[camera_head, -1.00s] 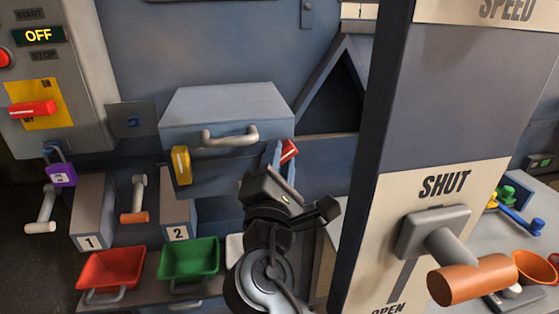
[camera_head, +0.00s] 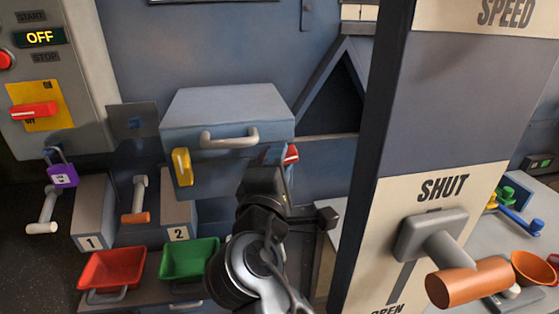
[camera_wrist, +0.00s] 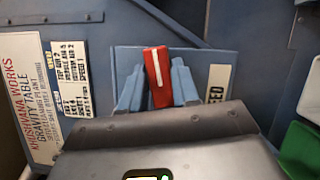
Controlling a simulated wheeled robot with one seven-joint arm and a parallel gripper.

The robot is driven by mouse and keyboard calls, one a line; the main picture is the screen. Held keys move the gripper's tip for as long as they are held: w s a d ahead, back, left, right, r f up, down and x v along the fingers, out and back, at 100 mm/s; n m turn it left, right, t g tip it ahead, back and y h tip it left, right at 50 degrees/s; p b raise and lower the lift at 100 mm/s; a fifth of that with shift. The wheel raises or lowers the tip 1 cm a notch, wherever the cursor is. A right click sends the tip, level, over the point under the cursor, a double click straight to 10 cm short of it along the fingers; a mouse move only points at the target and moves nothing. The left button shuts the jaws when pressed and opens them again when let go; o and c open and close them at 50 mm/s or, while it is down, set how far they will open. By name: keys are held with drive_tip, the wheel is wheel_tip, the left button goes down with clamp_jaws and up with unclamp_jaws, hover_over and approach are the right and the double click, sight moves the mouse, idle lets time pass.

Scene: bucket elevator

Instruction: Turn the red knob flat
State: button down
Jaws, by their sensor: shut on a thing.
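The red knob (camera_wrist: 157,72) has a white stripe and sits on a blue-grey plate (camera_wrist: 215,62) in the wrist view. There it stands nearly upright in the picture, leaning slightly. The two blue-grey fingers of my gripper (camera_wrist: 158,92) flank it left and right, shut on it. In the head view only a small part of the red knob (camera_head: 291,154) shows, at the right side of the grey box with a handle (camera_head: 225,105). My gripper (camera_head: 277,156) is at it there, and my wrist hides most of the plate.
A tall panel with an orange-handled lever (camera_head: 470,283) stands close on the right. A yellow handle (camera_head: 182,167) is on the box front. Red (camera_head: 111,268) and green (camera_head: 190,258) bins lie below left. Another red switch (camera_head: 32,110) is on a yellow plate at far left.

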drive_tip(key=shift+m+g, duration=0.4)
drive_tip(key=shift+m, duration=0.7)
drive_tip(key=c, duration=0.9)
unclamp_jaws()
drive_tip(key=s, duration=0.5)
drive_tip(key=s+b, duration=0.1)
drive_tip(key=s, duration=0.1)
drive_tip(key=shift+s+a, duration=0.35)
drive_tip(key=shift+a, duration=0.05)
